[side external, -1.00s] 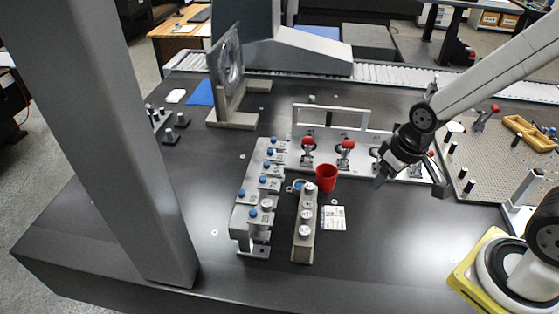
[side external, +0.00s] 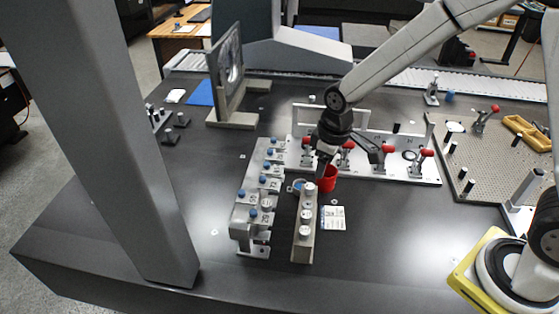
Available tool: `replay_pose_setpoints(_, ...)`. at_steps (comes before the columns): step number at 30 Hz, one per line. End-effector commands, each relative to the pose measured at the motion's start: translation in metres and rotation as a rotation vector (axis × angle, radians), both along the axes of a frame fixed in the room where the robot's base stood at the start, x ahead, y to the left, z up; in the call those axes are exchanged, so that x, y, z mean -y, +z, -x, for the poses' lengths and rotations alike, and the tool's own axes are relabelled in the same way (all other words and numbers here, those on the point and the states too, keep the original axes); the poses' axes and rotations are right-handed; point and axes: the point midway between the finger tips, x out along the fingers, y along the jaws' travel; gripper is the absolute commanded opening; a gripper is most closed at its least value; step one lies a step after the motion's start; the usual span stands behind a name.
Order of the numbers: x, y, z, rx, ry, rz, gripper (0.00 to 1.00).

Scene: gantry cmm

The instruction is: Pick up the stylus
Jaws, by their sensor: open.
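I cannot single out the stylus with certainty. A grey block (side external: 303,238) with several round silver pieces on top stands in the middle of the table. Beside it on the left is a grey rack (side external: 244,217) with several blue-topped pieces. My gripper (side external: 322,172) is open and points down just above the far end of the block. It overlaps the red cup (side external: 330,183) in the picture and partly hides it. I cannot tell how high it is or whether it touches anything.
A plate with red-handled clamps (side external: 421,166) stands behind my gripper. A white card (side external: 334,218) lies right of the block. A small blue-and-grey round item (side external: 298,186) sits near the cup. A thick grey column (side external: 119,150) rises at left.

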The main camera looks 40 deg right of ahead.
Motion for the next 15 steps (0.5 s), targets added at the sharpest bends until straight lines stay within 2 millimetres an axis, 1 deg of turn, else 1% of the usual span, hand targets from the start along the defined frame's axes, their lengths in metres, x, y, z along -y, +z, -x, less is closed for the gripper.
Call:
replay_pose_setpoints(1, -0.009, -0.006, -0.011, -0.010, 0.043, 0.005, 0.61)
replay_pose_setpoints(6, -0.037, -0.022, -0.041, -0.045, 0.191, 0.021, 0.61)
replay_pose_setpoints(12, -0.071, -0.046, -0.069, -0.083, 0.356, 0.036, 0.61)
replay_pose_setpoints(15, -0.084, -0.056, -0.078, -0.099, 0.420, 0.042, 0.61)
